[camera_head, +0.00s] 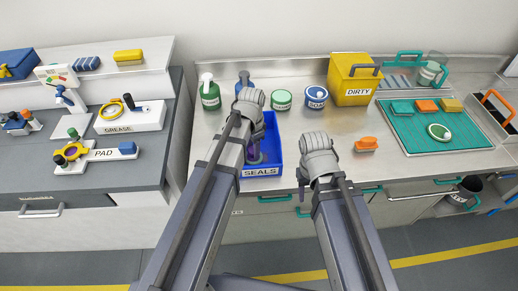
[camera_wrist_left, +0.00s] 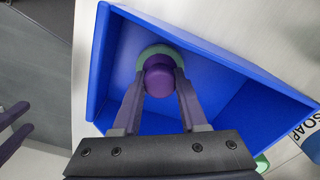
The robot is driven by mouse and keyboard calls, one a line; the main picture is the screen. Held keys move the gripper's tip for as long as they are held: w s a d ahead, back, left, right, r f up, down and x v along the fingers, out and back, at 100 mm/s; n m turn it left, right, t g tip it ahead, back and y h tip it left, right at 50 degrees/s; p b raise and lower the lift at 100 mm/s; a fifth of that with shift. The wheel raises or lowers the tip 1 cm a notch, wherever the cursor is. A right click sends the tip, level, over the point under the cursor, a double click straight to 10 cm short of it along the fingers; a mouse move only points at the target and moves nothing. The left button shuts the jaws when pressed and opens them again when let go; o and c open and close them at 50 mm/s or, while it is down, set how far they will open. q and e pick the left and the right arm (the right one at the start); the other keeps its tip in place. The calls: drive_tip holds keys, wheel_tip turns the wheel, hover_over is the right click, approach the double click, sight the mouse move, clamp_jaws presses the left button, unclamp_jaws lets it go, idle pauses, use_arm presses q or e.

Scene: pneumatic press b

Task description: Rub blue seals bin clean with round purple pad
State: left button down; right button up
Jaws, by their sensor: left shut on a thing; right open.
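The blue SEALS bin (camera_head: 272,137) stands on the steel counter near its front edge and fills much of the left wrist view (camera_wrist_left: 225,105). My left gripper (camera_head: 253,156) reaches down into the bin, partly hidden by its own arm. In the left wrist view its fingers (camera_wrist_left: 159,90) are shut on the round purple pad (camera_wrist_left: 159,78), which has a green rim below it. The pad is inside the bin; whether it touches the floor is hard to tell. My right gripper (camera_head: 302,190) is open and empty, low by the counter's front edge, right of the bin.
Behind the bin stand a green bottle (camera_head: 209,92), a blue bottle (camera_head: 244,82), a green round tub (camera_head: 281,99) and a SOAP container (camera_head: 315,97). A yellow DIRTY box (camera_head: 352,85) is further right.

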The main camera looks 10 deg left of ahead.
use_arm(q)
drive_tip(key=shift+r, duration=0.1)
wheel_tip(320, 180, up, 6)
drive_tip(key=p, duration=0.6)
idle(0.4)
wheel_tip(320, 180, up, 3)
drive_tip(key=p, duration=0.3)
idle(0.7)
